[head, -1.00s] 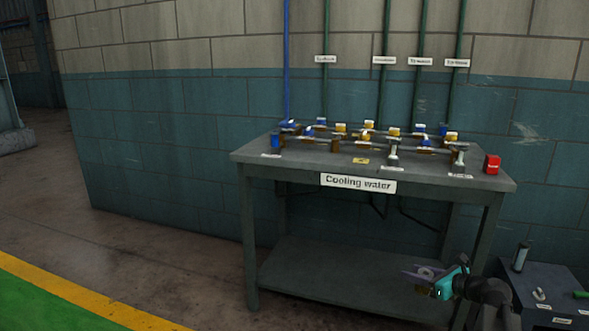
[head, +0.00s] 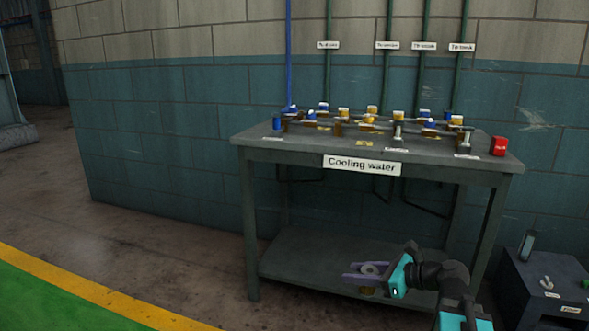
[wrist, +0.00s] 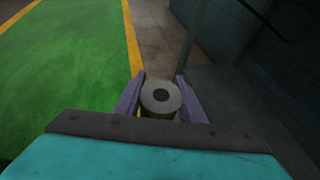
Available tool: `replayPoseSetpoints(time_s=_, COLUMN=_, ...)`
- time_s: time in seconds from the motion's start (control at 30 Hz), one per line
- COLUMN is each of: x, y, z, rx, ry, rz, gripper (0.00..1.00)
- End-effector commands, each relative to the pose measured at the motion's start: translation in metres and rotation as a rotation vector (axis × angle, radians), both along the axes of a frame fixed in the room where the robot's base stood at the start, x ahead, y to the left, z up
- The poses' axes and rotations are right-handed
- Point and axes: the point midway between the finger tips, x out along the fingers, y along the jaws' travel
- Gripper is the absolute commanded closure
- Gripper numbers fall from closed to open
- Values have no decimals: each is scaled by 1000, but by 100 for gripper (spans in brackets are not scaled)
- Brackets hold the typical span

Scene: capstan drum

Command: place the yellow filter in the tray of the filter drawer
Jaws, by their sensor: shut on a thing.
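My gripper (head: 364,273) has purple fingers and is shut on the yellow filter (head: 368,291), a short cylinder with a pale grey top and a dark centre hole. In the wrist view the filter's round grey end (wrist: 161,97) sits between the two fingers (wrist: 160,100), with a little yellow showing below it. The held filter is in front of the table's lower shelf. A dark cabinet (head: 540,289) stands at the lower right, partly cut off by the frame edge. Its front carries a small label that is hard to read. No open tray is visible.
A grey table (head: 256,143) labelled "Cooling water" bears pipes and several blue and yellow valves, with a red block (head: 499,146) at its right end. Its lower shelf (head: 300,260) looks empty. A small upright cylinder (head: 527,244) stands on the cabinet. Open floor lies left.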

Motion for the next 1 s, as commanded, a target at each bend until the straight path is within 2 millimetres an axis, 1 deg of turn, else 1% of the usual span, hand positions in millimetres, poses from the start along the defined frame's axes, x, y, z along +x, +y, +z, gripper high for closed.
replayPoseSetpoints(time_s=0.03, x=4, y=-6, z=5, rx=0, ry=0, rz=-12, gripper=88)
replayPoseSetpoints(time_s=0.23, x=13, y=-22, z=9, rx=0, ry=0, rz=-44, gripper=88)
replayPoseSetpoints(time_s=0.47, x=25, y=-47, z=17, rx=0, ry=0, rz=-96, gripper=88)
replayPoseSetpoints(time_s=0.57, x=33, y=-64, z=21, rx=1, ry=1, rz=-130, gripper=88)
replayPoseSetpoints(time_s=0.67, x=42, y=-86, z=27, rx=1, ry=1, rz=-175, gripper=88)
replayPoseSetpoints(time_s=1.0, x=65, y=-167, z=38, rx=1, ry=1, rz=-334, gripper=88)
